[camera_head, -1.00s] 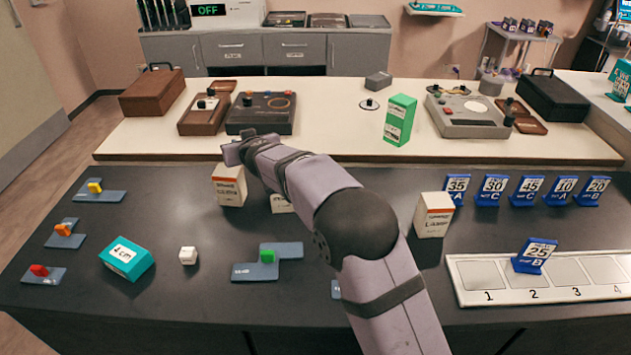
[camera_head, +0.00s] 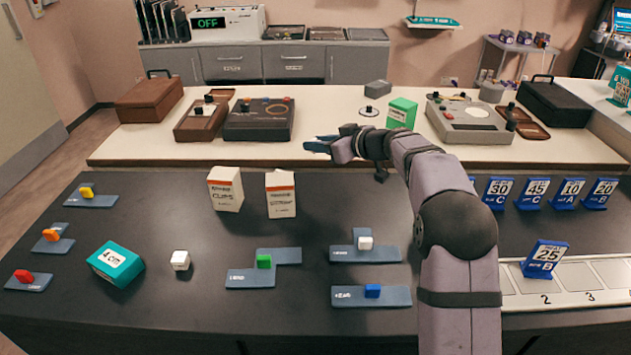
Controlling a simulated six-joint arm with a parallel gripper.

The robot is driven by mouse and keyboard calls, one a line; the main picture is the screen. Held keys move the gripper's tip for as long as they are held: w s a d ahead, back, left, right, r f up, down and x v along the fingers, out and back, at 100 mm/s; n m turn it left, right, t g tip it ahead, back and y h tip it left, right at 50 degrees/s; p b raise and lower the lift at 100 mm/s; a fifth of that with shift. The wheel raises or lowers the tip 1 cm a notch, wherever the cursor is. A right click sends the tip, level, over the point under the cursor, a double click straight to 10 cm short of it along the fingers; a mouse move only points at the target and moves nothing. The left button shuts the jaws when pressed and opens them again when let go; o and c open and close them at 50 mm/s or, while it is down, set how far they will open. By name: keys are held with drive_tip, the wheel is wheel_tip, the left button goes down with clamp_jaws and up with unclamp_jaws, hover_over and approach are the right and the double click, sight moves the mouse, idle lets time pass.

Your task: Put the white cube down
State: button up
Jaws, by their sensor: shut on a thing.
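My gripper (camera_head: 322,145) is over the back edge of the dark counter and points left. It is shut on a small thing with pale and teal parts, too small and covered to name. One white cube (camera_head: 180,260) stands on the bare counter, to the right of the teal "4 cm" box (camera_head: 115,264). Another white cube (camera_head: 365,243) sits on a blue-grey pad (camera_head: 385,255) right of the middle. My gripper is well above and behind both cubes and touches neither.
Two cartons, one marked CLIPS (camera_head: 226,190) and one beside it (camera_head: 281,195), stand below my gripper. Several pads hold coloured pieces, such as a green one (camera_head: 264,262) and a blue one (camera_head: 372,291). Blue number signs (camera_head: 541,258) and a numbered strip are at the right.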

sight(318, 183)
drive_tip(key=shift+f, duration=4.9)
drive_tip(key=shift+f, duration=0.2)
drive_tip(key=o, duration=1)
drive_tip(key=shift+r, duration=0.1)
drive_tip(key=shift+r, duration=0.2)
drive_tip(key=shift+s+d, duration=0.15)
drive_tip(key=shift+d, duration=0.05)
drive_tip(key=shift+b+v, duration=0.95)
drive_tip(key=shift+v, duration=2.5)
